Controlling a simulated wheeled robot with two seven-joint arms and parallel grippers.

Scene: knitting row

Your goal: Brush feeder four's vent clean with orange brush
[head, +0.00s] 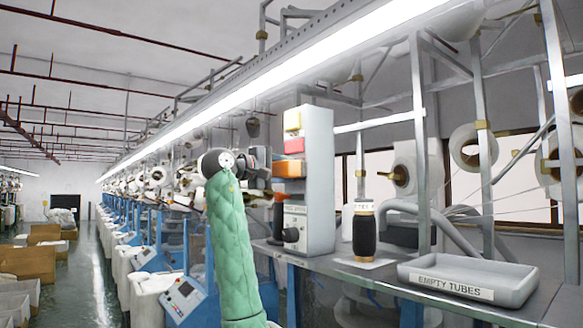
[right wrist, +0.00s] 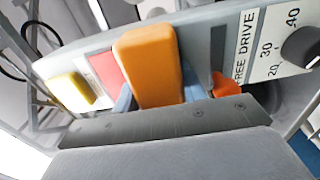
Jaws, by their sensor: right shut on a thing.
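My right gripper (head: 268,174) reaches in from the left of the grey control box (head: 319,180) in the head view. It is shut on a block-shaped orange piece, which I take to be the orange brush (head: 289,170), at the box's front. In the right wrist view the orange brush (right wrist: 148,65) stands out between bluish finger parts, close to the box face; no bristles show. I cannot tell whether it touches the box. Feeder four and its vent cannot be made out among the machine parts. My left gripper is not in view.
Metal posts and hoses rise behind. The aisle is at left.

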